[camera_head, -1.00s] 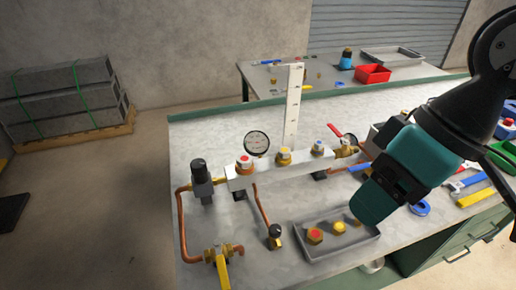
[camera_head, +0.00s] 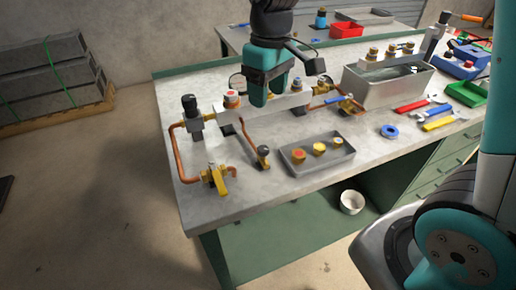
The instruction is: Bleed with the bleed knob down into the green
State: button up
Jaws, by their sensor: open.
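The bleed knob seems to be the small black knob (camera_head: 264,151) on a brass fitting at the front end of a thin copper tube; nothing touches it. The round pressure gauge (camera_head: 236,81) stands behind the manifold (camera_head: 216,109). My gripper (camera_head: 262,104) points down over the middle of the manifold, behind and above the black knob. It is open, with nothing visible held; its fingertips are hard to make out.
A grey tray (camera_head: 290,166) with three brass caps lies right of the knob. A yellow-handled valve (camera_head: 219,180) is at front left, a black-topped regulator (camera_head: 190,107) behind it. A blue-handled valve (camera_head: 341,99) is at the manifold's right. A metal bin (camera_head: 362,88) stands farther right.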

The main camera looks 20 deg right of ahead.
aim_at(263, 148)
jog(key=f, duration=0.9)
jog(key=a+f, duration=0.1)
jog(key=f, duration=0.4)
jog(key=shift+s+f, duration=0.2)
jog(key=shift+f, duration=0.1)
jog(key=c, duration=0.9)
